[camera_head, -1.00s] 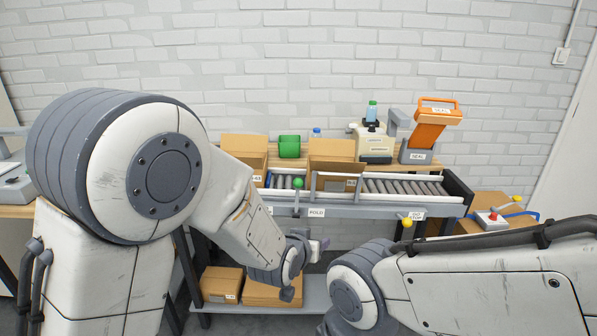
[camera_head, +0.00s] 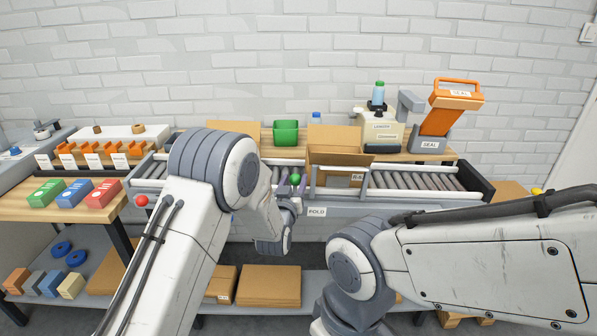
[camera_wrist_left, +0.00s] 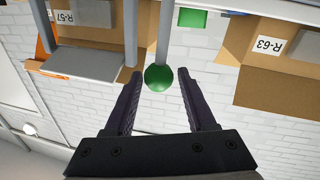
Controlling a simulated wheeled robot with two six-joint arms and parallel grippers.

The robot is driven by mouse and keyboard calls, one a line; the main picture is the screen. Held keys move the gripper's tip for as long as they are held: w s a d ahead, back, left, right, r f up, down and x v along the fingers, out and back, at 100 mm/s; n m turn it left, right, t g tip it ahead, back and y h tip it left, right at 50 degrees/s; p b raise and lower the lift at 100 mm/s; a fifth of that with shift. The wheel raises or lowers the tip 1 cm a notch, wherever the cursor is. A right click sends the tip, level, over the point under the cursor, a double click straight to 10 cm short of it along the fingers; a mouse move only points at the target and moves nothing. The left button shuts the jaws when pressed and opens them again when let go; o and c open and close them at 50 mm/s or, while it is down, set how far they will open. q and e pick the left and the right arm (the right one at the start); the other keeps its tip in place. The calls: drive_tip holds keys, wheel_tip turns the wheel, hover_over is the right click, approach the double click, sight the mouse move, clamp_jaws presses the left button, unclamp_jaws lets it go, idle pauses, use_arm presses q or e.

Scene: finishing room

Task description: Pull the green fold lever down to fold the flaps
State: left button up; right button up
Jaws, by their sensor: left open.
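The green fold lever knob (camera_head: 295,179) sits at the front of the conveyor, above the FOLD label (camera_head: 317,211). My left gripper (camera_head: 290,186) is at the knob, mostly hidden behind its own wrist in the head view. In the left wrist view the green knob (camera_wrist_left: 158,78) on its grey rod (camera_wrist_left: 166,35) lies between the tips of the open left fingers (camera_wrist_left: 159,74), with a gap on each side. An open cardboard box (camera_head: 336,160) stands on the rollers just right of the lever. My right gripper is out of view.
A second cardboard box (camera_head: 235,126) is farther left, partly hidden by my left arm. An orange SEAL device (camera_head: 452,108) stands at the back right. A red ball knob (camera_head: 141,200) is at the conveyor's left front. Bare rollers (camera_head: 415,181) lie right of the open box.

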use_arm(q)
drive_tip(key=w, duration=0.2)
drive_tip(key=w+d, duration=0.1)
drive_tip(key=w, duration=0.1)
clamp_jaws()
idle(1.5)
